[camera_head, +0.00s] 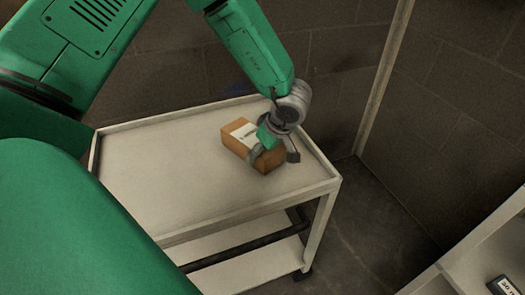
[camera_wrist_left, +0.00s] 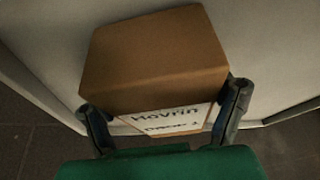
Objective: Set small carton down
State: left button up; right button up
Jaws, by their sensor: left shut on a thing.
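The small carton (camera_head: 236,135) is a brown box with a white label. It is at the right part of the white cart's top (camera_head: 165,180). My left gripper (camera_head: 273,155) is shut on the carton, with a finger on each side of it. In the left wrist view the carton (camera_wrist_left: 155,60) fills the space between the fingers of my left gripper (camera_wrist_left: 165,120), its printed label towards the palm. I cannot tell whether the carton's underside touches the cart top. My right gripper is not in view.
The cart has a raised rim and a lower shelf (camera_head: 255,265). Its top is clear to the left of the carton. A grey block wall (camera_head: 340,60) stands behind. A white shelf (camera_head: 490,245) with a dark labelled item (camera_head: 505,285) is at the lower right.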

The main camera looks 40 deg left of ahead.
pick_arm(q)
jog(key=shift+d+f, duration=0.25)
jog(key=shift+d+r, duration=0.2)
jog(key=shift+d, duration=0.05)
jog(key=o, duration=1.2)
jog(key=shift+a+f, duration=0.15)
jog(key=shift+f, duration=0.05)
jog(key=o, duration=0.4)
jog(key=shift+a+f, duration=0.1)
jog(key=shift+a, duration=0.3)
jog(key=shift+d+r, duration=0.25)
jog(key=shift+r, duration=0.1)
jog(key=p+v, duration=0.3)
jog(key=v, duration=0.8)
jog(key=shift+d+r, duration=0.1)
jog(key=shift+r, duration=0.2)
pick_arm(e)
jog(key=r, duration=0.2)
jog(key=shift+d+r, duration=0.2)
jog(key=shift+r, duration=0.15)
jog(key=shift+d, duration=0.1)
